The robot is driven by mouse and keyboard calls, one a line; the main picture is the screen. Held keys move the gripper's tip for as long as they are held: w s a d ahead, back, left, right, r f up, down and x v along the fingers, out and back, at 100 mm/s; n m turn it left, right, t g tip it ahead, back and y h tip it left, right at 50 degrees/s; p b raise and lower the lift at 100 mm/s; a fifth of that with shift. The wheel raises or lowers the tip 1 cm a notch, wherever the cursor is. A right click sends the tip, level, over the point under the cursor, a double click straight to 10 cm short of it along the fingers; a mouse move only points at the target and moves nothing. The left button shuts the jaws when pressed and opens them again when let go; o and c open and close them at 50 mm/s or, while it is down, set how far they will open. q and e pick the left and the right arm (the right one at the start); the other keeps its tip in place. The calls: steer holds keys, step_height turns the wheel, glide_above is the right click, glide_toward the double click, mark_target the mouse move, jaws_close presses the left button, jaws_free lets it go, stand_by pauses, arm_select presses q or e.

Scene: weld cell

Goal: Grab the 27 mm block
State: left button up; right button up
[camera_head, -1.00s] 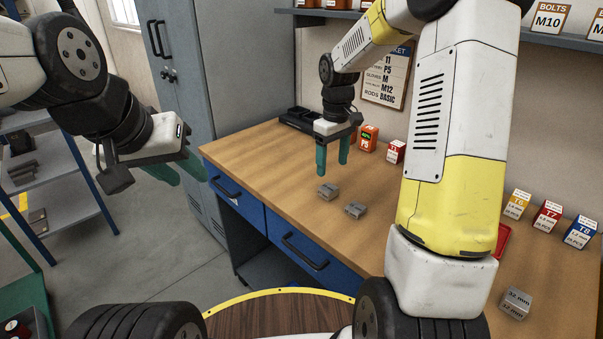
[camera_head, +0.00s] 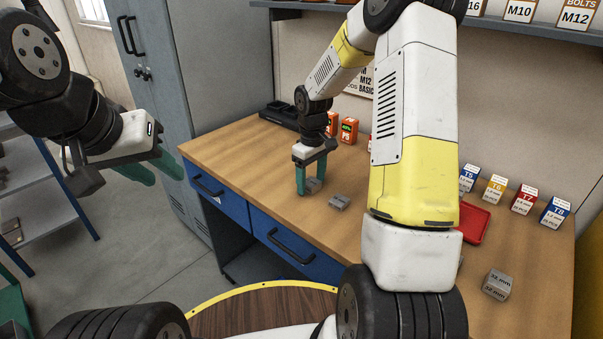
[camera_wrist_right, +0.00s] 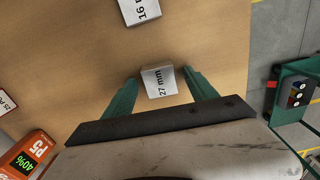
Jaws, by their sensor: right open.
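The grey 27 mm block (camera_wrist_right: 160,81) lies on the wooden bench top, label up in the right wrist view. My right gripper (camera_wrist_right: 161,77) is open, its green fingers on either side of the block with a visible gap at each side. In the head view the right gripper (camera_head: 314,180) is low at the bench, and the 27 mm block (camera_head: 314,185) shows partly beside its fingers. Whether the fingers touch the bench is unclear. My left gripper (camera_head: 158,175) is open and empty, in the air left of the bench.
A grey 16 mm block (camera_wrist_right: 138,9) lies close by, also in the head view (camera_head: 339,202). A 32 mm block (camera_head: 497,284) and a red tray (camera_head: 474,222) are at the right. Orange P5 boxes (camera_head: 348,130) and a black tray (camera_head: 280,113) stand behind.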

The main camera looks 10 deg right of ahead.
jaws_close()
steer(key=shift+r, duration=0.1)
